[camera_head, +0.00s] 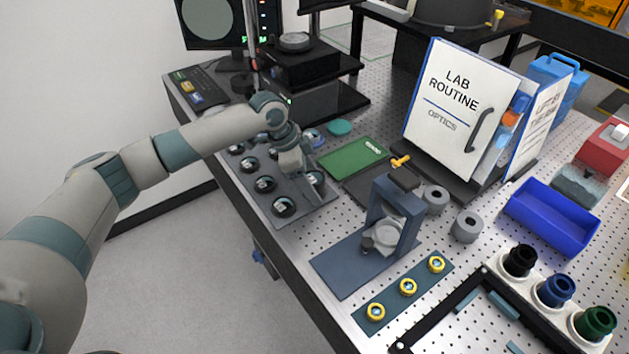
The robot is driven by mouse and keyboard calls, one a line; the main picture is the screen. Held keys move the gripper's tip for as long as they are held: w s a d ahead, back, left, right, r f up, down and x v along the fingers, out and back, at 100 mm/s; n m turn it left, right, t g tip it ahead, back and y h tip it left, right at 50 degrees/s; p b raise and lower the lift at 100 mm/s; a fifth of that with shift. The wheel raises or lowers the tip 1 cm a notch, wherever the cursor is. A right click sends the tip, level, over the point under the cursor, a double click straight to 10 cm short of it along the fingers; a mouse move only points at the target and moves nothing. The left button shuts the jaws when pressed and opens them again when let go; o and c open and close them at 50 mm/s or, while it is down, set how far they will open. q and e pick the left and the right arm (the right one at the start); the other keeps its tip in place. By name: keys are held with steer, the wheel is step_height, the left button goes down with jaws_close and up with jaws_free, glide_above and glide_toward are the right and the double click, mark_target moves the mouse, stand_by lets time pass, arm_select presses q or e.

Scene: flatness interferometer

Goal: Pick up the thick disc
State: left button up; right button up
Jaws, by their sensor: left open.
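My left arm comes in from the left, and my left gripper (306,174) points down over the right part of a grey tray (295,223). The tray holds several black round holders with pale, glassy discs, such as the disc (265,184) and the disc (283,207). One disc (316,179) sits right beside the gripper fingers and is partly hidden. I cannot tell from this view which disc is the thick one, or whether the fingers touch any disc. The gripper is open. My right gripper is not in view.
A green mat (352,156) and a teal round lid (339,127) lie behind the tray. A blue-grey stand (385,222) is to the right. A white binder (458,108), a blue bin (553,218) and yellow-ringed parts (408,287) are farther right. The table's left edge is near the tray.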

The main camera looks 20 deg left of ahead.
mark_target(316, 176)
arm_select(q)
steer(key=shift+f, duration=0.15)
stand_by(0.3)
steer(key=c, duration=1.4)
steer(key=shift+o, duration=0.2)
steer(key=shift+r, duration=0.2)
steer(key=shift+r+b, duration=0.55)
step_height(316, 176, up, 2)
steer(key=shift+w+r+b, duration=0.1)
steer(key=shift+r+b, duration=0.1)
steer(key=shift+b, duration=0.4)
steer(key=s+d+r+b, duration=0.3)
steer(key=s+d+r, duration=0.4)
steer(key=d, duration=0.2)
steer(key=shift+s+r, duration=0.15)
steer(key=shift+s, duration=0.25)
